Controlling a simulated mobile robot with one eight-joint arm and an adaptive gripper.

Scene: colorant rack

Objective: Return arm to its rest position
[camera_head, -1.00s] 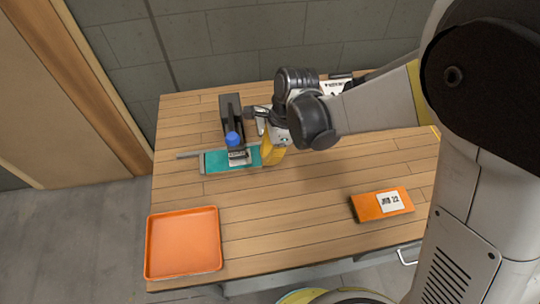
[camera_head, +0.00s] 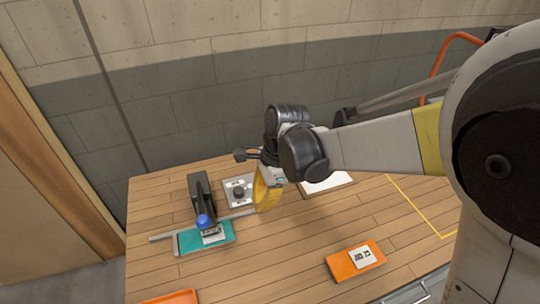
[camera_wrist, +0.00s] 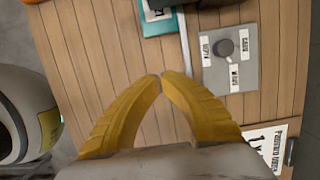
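My gripper (camera_head: 266,197) has yellow fingers and hangs above the table, to the right of the black device. In the wrist view its two fingertips (camera_wrist: 162,77) come together with nothing between them. My arm reaches in from the right side of the head view, its elbow bent above the table. Part of the gripper is hidden behind a wrist joint in the head view.
A grey dial panel (camera_head: 239,191) shows behind, also in the wrist view (camera_wrist: 229,65). An orange labelled block (camera_head: 355,261) lies front right; an orange tray (camera_head: 172,298) is cut off.

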